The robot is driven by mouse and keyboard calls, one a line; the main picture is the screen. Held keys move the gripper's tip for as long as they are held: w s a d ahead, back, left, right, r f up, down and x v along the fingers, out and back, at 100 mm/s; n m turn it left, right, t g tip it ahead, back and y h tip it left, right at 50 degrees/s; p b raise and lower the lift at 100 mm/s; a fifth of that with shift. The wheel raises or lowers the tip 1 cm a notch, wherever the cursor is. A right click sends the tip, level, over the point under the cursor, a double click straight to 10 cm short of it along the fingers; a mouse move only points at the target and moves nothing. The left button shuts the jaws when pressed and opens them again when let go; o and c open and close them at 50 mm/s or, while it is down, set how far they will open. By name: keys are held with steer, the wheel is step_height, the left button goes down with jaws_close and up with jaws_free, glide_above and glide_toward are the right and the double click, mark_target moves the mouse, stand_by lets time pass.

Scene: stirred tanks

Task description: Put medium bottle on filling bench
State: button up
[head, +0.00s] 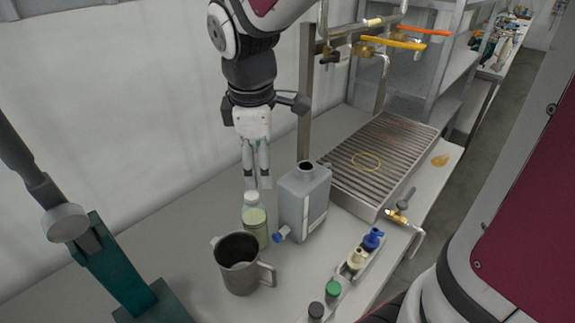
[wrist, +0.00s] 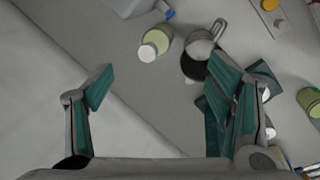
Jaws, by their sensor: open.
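A bottle with pale green contents and a white cap (head: 255,226) stands upright on the grey bench (head: 190,225), between a steel jug and a grey jerrycan. I take it as the medium bottle; it also shows near the top of the wrist view (wrist: 156,41). My gripper (head: 257,184) hangs fingers down just above and behind the bottle's cap in the head view. Its fingers are apart and empty in the wrist view (wrist: 160,82), with the bottle beyond the fingertips, not between them. A grated drain tray (head: 385,150) sits at the bench's back right, under taps.
The jerrycan (head: 305,203) stands close right of the bottle, the steel jug (head: 238,268) close in front. A narrow rack (head: 345,276) with coloured caps lies along the front edge. A green stand (head: 115,265) is at left. The grate is mostly clear, with a yellow ring on it.

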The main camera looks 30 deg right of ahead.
steer(key=s+r+m+t+y, duration=0.1)
steer(key=s+r+m+t, duration=0.2)
steer(key=s+m, duration=0.9)
step_height(320, 180, up, 4)
steer(key=shift+s+d+f+t, duration=0.2)
steer(key=shift+s+t, duration=0.1)
steer(key=shift+s, duration=0.75)
